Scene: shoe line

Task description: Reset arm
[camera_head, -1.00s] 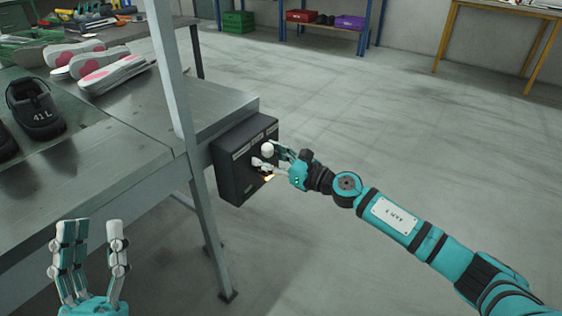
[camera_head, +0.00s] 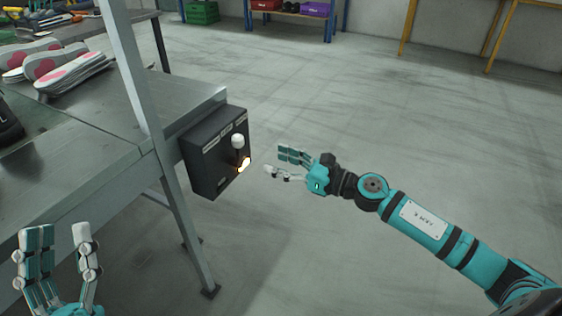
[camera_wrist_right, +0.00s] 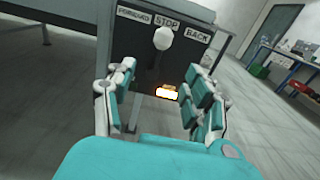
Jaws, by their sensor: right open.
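My right gripper (camera_head: 280,163) is open and empty, to the right of the black control box (camera_head: 206,170) and apart from it. The box is fixed to the end of the metal table and carries a lever with a white knob (camera_head: 238,140). A lit orange-white lamp (camera_head: 244,165) glows below the knob. In the right wrist view the knob (camera_wrist_right: 163,39) stands under the STOP label, between FORWARD and BACK, with the lamp (camera_wrist_right: 167,92) below it. The right fingers (camera_wrist_right: 158,95) are spread in front of the box. My left gripper (camera_head: 60,262) is open and empty at the lower left.
The metal table (camera_head: 75,160) fills the left side, with pink-and-white insoles (camera_head: 60,65) on it. An upright post (camera_head: 130,75) rises by the box. Shelves and a yellow-legged table stand at the back. The floor (camera_head: 400,130) to the right is clear.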

